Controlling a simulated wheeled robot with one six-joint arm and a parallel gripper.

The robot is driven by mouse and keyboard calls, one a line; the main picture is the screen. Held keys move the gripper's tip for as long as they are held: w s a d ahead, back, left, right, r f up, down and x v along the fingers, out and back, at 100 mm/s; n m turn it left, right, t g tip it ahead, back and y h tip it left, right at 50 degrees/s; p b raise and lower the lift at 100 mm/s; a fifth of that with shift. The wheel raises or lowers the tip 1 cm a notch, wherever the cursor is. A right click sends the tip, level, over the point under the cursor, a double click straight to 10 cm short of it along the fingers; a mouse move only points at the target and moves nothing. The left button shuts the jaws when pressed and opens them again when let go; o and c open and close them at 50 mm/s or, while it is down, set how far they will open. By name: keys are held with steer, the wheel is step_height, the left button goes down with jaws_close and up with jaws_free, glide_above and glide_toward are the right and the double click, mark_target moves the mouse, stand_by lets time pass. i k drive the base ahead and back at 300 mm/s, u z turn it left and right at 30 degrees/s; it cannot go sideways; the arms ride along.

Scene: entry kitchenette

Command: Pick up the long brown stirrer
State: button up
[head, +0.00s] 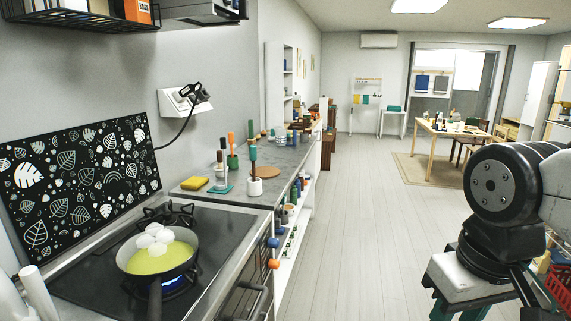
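Several upright sticks or utensils stand in small holders on the grey counter. A further brown-topped one (249,128) stands farther back. I cannot tell from this view which one is the long brown stirrer.
A pan (157,262) with white round items and yellow-green liquid sits over a lit blue flame on the stove (215,236). A yellow sponge (194,183) and a round brown board (273,173) lie on the counter. The pale floor (355,235) to the right is clear.

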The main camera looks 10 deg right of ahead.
mark_target(252, 149)
steer(key=z, duration=0.7)
steer(key=i, duration=1.45)
steer(key=z, duration=0.3)
steer(key=i, duration=1.05)
steer(key=u, duration=1.25)
steer(key=i, duration=0.9)
steer(key=u, duration=0.85)
